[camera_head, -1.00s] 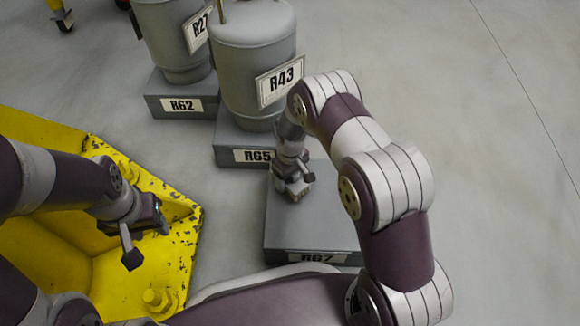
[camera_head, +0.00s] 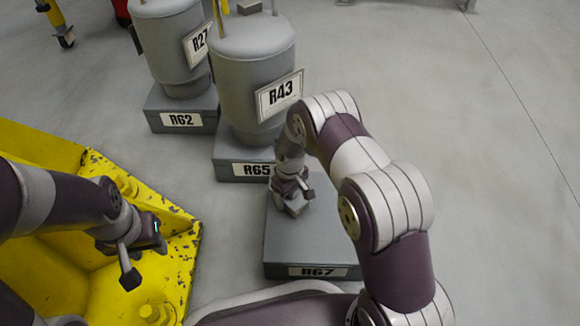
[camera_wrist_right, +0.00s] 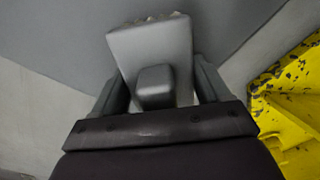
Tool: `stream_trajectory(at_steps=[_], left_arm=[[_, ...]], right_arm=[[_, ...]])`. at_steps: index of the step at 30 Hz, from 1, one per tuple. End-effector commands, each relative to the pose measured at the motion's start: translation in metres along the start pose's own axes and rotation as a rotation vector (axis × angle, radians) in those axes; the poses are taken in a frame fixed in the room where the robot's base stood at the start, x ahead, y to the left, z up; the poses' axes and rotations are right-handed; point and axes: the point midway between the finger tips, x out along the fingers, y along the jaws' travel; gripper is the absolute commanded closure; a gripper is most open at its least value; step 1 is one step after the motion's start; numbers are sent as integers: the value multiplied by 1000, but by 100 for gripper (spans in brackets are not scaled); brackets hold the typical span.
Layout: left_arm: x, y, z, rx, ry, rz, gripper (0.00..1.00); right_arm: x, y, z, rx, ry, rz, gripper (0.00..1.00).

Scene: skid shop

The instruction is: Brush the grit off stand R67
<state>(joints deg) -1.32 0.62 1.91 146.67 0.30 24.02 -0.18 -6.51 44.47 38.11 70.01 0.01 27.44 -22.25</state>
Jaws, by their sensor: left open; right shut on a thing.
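Stand R67 (camera_head: 315,240) is a low grey block with its label on the near face, and its top is empty apart from my arm over it. No grit can be made out on it at this size. My right gripper (camera_head: 297,200) points down over the stand's left part. In the right wrist view, the right gripper (camera_wrist_right: 160,95) is shut on a grey brush-like block (camera_wrist_right: 150,45) with a pale ragged far edge. I cannot tell if it touches the stand. My left gripper (camera_head: 140,262) is open and empty above the yellow structure.
Stand R65 (camera_head: 228,165) holds tank R43 (camera_head: 250,85), just behind R67. Stand R62 (camera_head: 160,118) holds tank R27 (camera_head: 165,50) further left. A chipped yellow steel structure (camera_head: 185,245) fills the lower left. The floor to the right is clear.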

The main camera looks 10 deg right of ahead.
Motion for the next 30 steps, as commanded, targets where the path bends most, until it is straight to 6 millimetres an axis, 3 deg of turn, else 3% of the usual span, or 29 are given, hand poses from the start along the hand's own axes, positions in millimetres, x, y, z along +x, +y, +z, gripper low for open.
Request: stream_trajectory(at_steps=[4, 6, 24, 30], left_arm=[[-13, 0, -2, 0, 0, 0, 57], [-20, 0, -2, 0, 0, 0, 57], [-72, 0, -8, 0, 0, 0, 57], [-76, 0, -9, 0, 0, 0, 57]], right_arm=[[-10, -1, 0, 1, 1, 0, 53], [-26, -1, 0, 2, 4, 2, 53], [-77, -4, 0, 7, 1, 0, 53], [-82, -5, 0, 7, 1, 0, 53]])
